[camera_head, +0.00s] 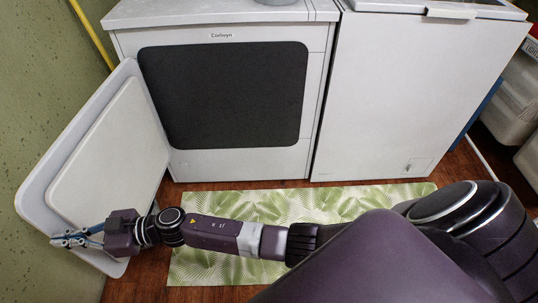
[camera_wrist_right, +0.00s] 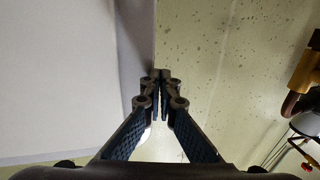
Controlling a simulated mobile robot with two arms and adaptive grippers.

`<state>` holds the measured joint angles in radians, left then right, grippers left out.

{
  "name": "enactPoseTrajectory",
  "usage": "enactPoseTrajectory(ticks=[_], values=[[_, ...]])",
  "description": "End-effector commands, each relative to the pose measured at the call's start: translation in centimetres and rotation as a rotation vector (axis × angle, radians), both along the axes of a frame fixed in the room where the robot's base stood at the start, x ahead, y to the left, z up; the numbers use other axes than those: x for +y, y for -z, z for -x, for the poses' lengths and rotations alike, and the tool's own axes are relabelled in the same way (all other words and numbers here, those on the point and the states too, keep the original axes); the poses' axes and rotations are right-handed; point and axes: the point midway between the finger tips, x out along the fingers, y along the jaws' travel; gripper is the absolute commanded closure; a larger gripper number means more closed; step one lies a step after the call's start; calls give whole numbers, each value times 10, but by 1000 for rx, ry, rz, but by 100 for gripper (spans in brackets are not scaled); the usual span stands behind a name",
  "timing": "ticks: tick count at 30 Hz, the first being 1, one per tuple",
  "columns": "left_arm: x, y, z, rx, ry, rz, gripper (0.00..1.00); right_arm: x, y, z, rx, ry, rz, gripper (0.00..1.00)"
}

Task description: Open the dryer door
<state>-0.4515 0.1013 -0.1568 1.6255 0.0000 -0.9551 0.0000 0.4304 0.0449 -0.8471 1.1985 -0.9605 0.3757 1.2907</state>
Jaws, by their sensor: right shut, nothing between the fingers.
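The dryer (camera_head: 240,165) is white, with a large dark rounded rectangle (camera_head: 225,95) on its front that looks like its opening. The white dryer door (camera_head: 120,150) stands swung out wide at the left, its inner face toward the head camera. My right arm reaches across to the left. My right gripper (camera_head: 72,239) is at the door's lower outer edge, shut and empty. In the right wrist view, the gripper fingertips (camera_wrist_right: 160,78) meet beside the door's edge (camera_wrist_right: 138,40). Whether they touch it I cannot tell. My left gripper is not in view.
A green wall (camera_head: 40,100) stands close behind the door at the left. A white chest freezer (camera_head: 410,100) stands right of the dryer. A leaf-patterned mat (camera_head: 340,200) lies on the wooden floor. Pale bins (camera_head: 510,95) stand at the far right.

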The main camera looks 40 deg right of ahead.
Motion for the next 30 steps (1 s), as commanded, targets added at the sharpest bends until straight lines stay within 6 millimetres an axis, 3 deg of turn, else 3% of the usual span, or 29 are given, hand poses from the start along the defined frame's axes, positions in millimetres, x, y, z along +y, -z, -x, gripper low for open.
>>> enactPoseTrajectory(ticks=[6, 15, 30], values=[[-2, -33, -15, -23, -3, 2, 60, 32, 1, -25, 0, 67, -2, 100], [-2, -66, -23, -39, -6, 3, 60, 54, 1, -46, 1, 122, 0, 100], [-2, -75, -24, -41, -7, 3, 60, 59, 0, -52, 0, 136, 0, 100]])
